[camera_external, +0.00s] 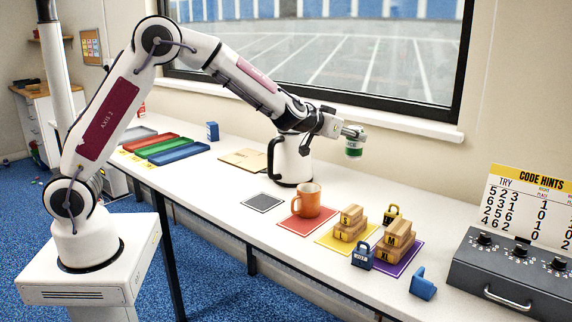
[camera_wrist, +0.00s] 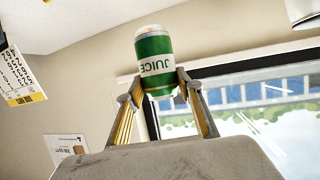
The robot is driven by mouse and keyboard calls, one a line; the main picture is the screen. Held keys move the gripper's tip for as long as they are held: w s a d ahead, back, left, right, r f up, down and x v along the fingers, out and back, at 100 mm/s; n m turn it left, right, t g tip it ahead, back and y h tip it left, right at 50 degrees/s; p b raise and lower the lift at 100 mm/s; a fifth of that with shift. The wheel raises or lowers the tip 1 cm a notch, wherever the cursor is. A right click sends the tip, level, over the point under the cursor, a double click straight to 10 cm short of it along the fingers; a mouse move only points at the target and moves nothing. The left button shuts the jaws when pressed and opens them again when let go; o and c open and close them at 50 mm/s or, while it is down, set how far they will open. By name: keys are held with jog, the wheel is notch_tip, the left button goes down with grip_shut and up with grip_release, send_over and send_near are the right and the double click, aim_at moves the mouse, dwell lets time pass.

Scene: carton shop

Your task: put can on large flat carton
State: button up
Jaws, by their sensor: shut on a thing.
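A green can (camera_external: 354,145) with a white top band is held in the air above the back of the table, near the window. It also shows in the wrist view (camera_wrist: 155,62), with the word JUICE upside down. My gripper (camera_external: 352,132) is shut on it, and in the wrist view one finger lies on each side of the can (camera_wrist: 153,90). A flat brown carton (camera_external: 245,159) lies on the table, left of the white pitcher. Small cartons marked S, L, M and XL (camera_external: 350,226) are stacked on the yellow and purple mats.
A white pitcher (camera_external: 293,160) stands beside the flat carton, below my arm. An orange mug (camera_external: 307,202) is on a red mat. Blue and yellow padlocks (camera_external: 362,256), a blue block (camera_external: 423,284) and a grey code box (camera_external: 510,278) are to the right. Coloured trays (camera_external: 180,152) lie left.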

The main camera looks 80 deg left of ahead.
notch_tip(320, 180, up, 12)
jog(key=shift+r, duration=0.15)
jog(key=s+a, duration=0.1)
jog(key=a, duration=0.3)
jog(key=s+a+n+g+y, duration=0.1)
jog(key=s+a, duration=0.1)
jog(key=a, duration=0.2)
jog(key=s+a+n+y, duration=0.1)
jog(key=s+a, duration=0.1)
jog(key=a, duration=0.3)
jog(key=shift+a+g, duration=0.1)
jog(key=shift+g, duration=0.3)
jog(key=s+a+n+g+y, duration=0.4)
jog(key=s+a+n+g, duration=0.3)
jog(key=s+a, duration=2.15)
jog(key=shift+w+a+f, duration=0.25)
jog(key=shift+w+f, duration=0.1)
jog(key=shift+f, duration=2.7)
jog(key=shift+w+a+f, duration=0.25)
jog(key=shift+w+f, duration=0.05)
jog(key=shift+f, duration=2.7)
jog(key=shift+w+a+f, duration=0.25)
jog(key=shift+w+f, duration=0.1)
jog(key=shift+f, duration=2.7)
jog(key=shift+f, duration=3.1)
